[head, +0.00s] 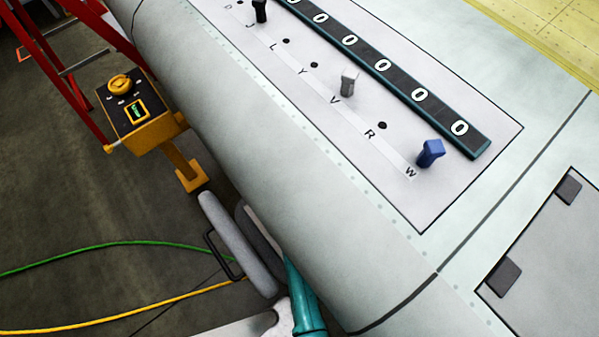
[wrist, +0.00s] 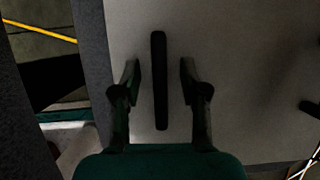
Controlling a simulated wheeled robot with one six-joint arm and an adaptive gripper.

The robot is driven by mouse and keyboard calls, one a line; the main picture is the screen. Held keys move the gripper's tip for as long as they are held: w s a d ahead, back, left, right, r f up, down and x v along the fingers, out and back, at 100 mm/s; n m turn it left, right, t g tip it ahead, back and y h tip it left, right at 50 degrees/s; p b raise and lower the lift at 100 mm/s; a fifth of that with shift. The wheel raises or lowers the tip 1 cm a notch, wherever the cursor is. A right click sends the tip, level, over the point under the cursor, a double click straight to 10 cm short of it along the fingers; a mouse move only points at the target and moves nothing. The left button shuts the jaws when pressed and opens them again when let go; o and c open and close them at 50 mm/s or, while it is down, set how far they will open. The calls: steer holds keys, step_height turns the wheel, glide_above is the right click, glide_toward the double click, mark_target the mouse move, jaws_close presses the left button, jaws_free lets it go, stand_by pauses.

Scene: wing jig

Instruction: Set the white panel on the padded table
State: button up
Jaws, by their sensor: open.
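In the wrist view my gripper (wrist: 160,72) is open, with one finger on each side of a long dark bar handle (wrist: 160,85). A gap shows between the bar and each finger. The bar stands on a pale flat surface, which I take for the white panel (wrist: 235,40); most of its outline is out of view. A grey band, apparently the padded table's edge (wrist: 92,40), runs along its left side. In the head view a rounded grey pad (head: 237,240) with a black loop handle shows below the wing. My gripper is hidden there.
The pale wing (head: 230,150) fills much of the head view, with a lettered peg strip and a grey hatch (head: 565,260) at right. A yellow control box (head: 135,110) and red ladder (head: 60,70) stand left. Green and yellow hoses (head: 130,318) cross the floor.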

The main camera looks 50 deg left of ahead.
steer(key=shift+c, duration=0.3)
jaws_close()
steer(key=shift+a+r, duration=0.1)
steer(key=shift+r, duration=0.65)
step_height(320, 180, up, 2)
steer(key=shift+r, duration=0.15)
steer(key=d, duration=0.6)
steer(key=s+d, duration=0.1)
steer(key=d, duration=1.1)
steer(key=shift+s, duration=0.2)
